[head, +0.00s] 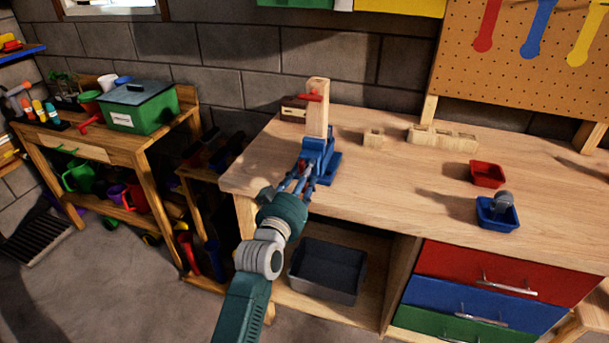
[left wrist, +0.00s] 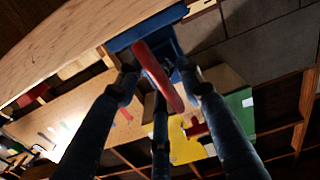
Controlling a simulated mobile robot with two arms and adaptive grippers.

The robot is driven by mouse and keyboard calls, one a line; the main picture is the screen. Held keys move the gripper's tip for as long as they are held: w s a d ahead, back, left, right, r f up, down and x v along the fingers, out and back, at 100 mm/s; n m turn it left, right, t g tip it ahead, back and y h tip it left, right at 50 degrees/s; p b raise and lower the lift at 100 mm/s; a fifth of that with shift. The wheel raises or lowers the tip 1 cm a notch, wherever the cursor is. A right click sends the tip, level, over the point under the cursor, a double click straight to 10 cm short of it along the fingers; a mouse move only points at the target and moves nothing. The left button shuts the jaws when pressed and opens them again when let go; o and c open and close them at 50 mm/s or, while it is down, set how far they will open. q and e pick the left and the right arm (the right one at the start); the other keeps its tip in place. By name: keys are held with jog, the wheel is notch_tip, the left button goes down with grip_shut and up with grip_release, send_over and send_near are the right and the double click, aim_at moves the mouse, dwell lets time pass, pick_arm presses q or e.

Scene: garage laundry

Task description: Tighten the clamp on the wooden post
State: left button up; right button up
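The wooden post (head: 317,115) stands upright in a blue clamp (head: 327,165) near the left end of the workbench. In the left wrist view the blue clamp (left wrist: 150,32) is just beyond the fingers. A red bar (left wrist: 158,77) lies slantwise between my spread left fingers (left wrist: 159,75); I see gaps beside it and cannot tell whether any finger touches it. My right gripper is out of view.
The workbench top (head: 420,195) is clear right of the clamp. It holds small wooden blocks (head: 443,137), a red tray (head: 487,173) and a blue tray (head: 497,214). A dark bin (head: 327,270) sits underneath. A green box (head: 139,108) stands on the left shelf.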

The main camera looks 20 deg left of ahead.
pick_arm(q)
grip_shut()
